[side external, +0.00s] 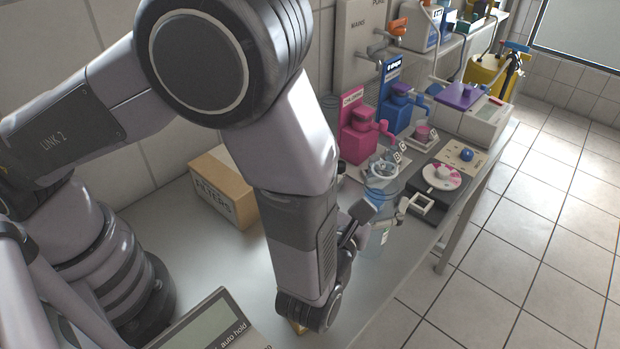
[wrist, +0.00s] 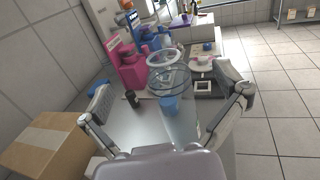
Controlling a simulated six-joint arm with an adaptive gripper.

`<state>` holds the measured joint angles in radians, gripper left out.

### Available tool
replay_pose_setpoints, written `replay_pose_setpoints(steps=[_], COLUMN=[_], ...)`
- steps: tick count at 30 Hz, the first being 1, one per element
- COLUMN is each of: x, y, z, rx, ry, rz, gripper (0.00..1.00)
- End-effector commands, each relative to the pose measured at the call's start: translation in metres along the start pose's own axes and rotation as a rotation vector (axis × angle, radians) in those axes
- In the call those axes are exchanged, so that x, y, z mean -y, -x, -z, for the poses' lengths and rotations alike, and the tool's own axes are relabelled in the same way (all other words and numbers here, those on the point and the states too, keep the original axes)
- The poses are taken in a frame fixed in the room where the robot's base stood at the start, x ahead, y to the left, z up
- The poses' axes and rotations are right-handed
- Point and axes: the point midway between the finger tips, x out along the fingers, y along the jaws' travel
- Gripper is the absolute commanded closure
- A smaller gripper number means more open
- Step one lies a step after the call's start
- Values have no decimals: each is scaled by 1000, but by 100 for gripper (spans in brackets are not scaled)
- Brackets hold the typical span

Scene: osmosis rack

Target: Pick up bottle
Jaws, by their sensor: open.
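A clear bottle (wrist: 182,126) with a bluish tint stands upright on the bench in the wrist view, its round rim toward the camera. My gripper (wrist: 170,94) is open, with one finger on each side of the bottle; whether either finger touches it I cannot tell. In the side view the bottle (side external: 374,243) shows below and between the fingers of my gripper (side external: 382,209), with a small label on its side. My wrist and fingers hide part of it there.
A cardboard box (side external: 222,188) stands left by the wall. Pink (side external: 357,138) and blue (side external: 395,115) dispensers stand behind the bottle. The bench edge is close on the right.

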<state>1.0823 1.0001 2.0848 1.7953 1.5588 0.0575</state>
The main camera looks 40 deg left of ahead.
Motion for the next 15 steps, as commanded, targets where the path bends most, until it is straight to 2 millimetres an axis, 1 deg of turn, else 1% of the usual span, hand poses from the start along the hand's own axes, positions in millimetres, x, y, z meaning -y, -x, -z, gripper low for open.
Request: replay_pose_setpoints(steps=[1, 3, 6, 9, 15], x=[-1, 0, 0, 0, 0], y=[0, 0, 0, -5, -24], z=[24, 47, 67, 75, 76], rx=[-2, -1, 0, 0, 0], ry=[-9, -4, 0, 4, 4], rz=[0, -1, -1, -2, -5], gripper=[3, 3, 3, 3, 3])
